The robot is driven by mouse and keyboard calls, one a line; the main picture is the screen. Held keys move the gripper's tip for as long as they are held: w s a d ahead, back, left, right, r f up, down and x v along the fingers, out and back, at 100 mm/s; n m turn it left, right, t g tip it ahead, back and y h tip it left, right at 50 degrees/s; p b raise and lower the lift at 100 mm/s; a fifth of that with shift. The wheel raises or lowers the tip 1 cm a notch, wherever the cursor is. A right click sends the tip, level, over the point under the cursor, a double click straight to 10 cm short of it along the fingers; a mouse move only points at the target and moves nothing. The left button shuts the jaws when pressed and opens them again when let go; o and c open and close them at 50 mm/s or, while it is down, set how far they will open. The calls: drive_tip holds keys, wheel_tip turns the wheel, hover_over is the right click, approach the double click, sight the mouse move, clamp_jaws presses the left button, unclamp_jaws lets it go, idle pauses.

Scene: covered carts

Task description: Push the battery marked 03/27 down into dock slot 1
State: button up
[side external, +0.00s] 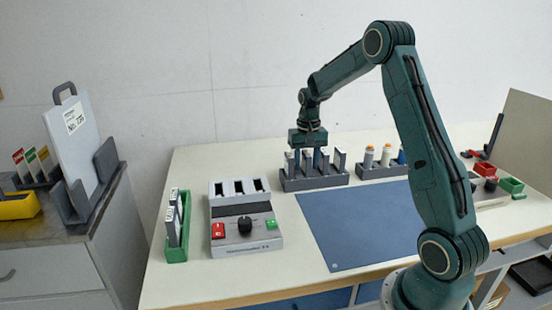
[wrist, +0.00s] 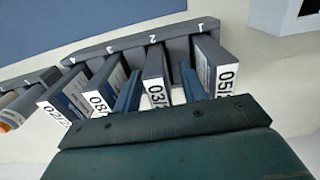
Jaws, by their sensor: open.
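In the wrist view, the battery whose label reads 03/2 (wrist: 154,78), its last digit hidden, stands upright in the grey rack (wrist: 118,43) at the place numbered 2. My gripper (wrist: 160,84) is open, with one blue finger on each side of this battery; I cannot tell whether they touch it. In the side view, my gripper (side external: 308,157) is low over the grey rack (side external: 314,183), pointing down. The grey dock (side external: 247,243) stands left of the blue mat. It has three dark slots (side external: 239,187) at its back that look empty, with a knob and buttons in front.
Other batteries flank it: 05/ (wrist: 213,68) to the right, 08/ (wrist: 104,82) and 02/2 (wrist: 66,96) to the left. A green holder (side external: 176,253) with batteries stands left of the dock. The blue mat (side external: 365,224) is clear. White bottles (side external: 369,156) stand right of the rack.

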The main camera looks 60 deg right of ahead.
drive_tip(key=shift+f, duration=0.15)
idle(0.3)
clamp_jaws()
wheel_tip(320, 180, up, 20)
idle(0.9)
idle(0.5)
drive_tip(key=w+a+f, duration=0.3)
drive_tip(key=w+a, duration=0.4)
drive_tip(key=a, duration=0.4)
drive_tip(key=w+a+f, duration=0.4)
drive_tip(key=w+a, duration=0.3)
drive_tip(key=a, duration=0.5)
drive_tip(key=shift+w+a+f, duration=0.25)
drive_tip(key=shift+w+a, duration=0.05)
drive_tip(key=shift+w, duration=0.05)
